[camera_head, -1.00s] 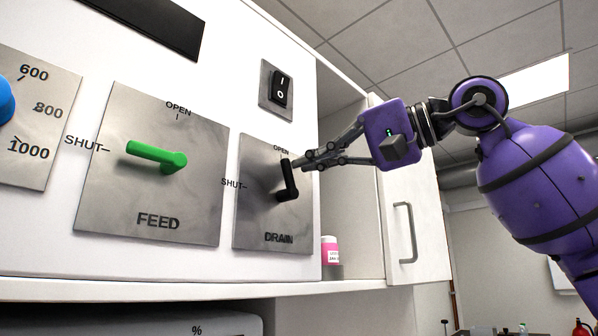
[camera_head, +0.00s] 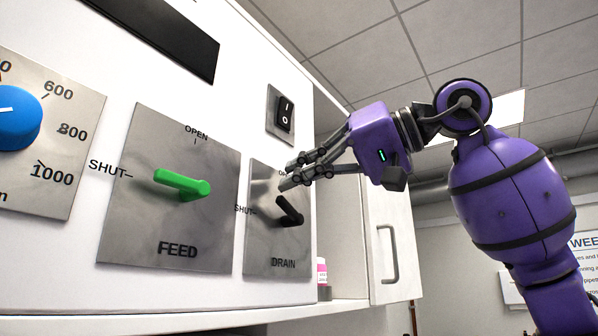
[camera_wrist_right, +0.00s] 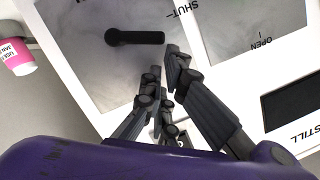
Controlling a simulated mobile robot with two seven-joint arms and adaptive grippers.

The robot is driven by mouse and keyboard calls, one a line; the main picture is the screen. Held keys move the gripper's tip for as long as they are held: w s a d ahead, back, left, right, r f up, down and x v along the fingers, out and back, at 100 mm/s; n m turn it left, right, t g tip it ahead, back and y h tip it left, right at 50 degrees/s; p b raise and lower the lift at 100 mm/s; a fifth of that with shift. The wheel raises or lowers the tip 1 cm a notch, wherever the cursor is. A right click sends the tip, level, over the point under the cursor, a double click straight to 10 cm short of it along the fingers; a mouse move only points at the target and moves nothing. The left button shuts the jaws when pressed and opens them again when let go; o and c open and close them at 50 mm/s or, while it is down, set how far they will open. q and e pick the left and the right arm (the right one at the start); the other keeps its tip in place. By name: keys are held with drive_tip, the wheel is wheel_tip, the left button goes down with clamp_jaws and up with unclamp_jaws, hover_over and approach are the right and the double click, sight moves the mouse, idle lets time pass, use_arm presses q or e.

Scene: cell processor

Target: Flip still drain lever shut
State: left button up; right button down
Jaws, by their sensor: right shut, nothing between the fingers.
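The black drain lever (camera_head: 288,211) sits on the metal DRAIN plate (camera_head: 262,255). It points up and left, between the OPEN and SHUT marks. In the right wrist view the lever (camera_wrist_right: 136,37) lies level, closer to its SHUT mark. My right gripper (camera_head: 290,179) is shut and empty, its fingertips just above the lever and in front of the plate. In the right wrist view the fingertips (camera_wrist_right: 164,66) show beside the lever with a small gap in the picture; I cannot tell if they touch. My left gripper is not in view.
The green FEED lever (camera_head: 183,184) points left of its plate, close by. A blue dial (camera_head: 12,118) is at far left. A black rocker switch (camera_head: 284,112) is above the drain plate.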

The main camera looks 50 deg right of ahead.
drive_tip(key=shift+w+a+f, duration=0.1)
drive_tip(key=shift+w+f, duration=0.1)
drive_tip(key=shift+f, duration=0.15)
drive_tip(key=shift+s+a, duration=0.1)
idle(0.6)
idle(0.5)
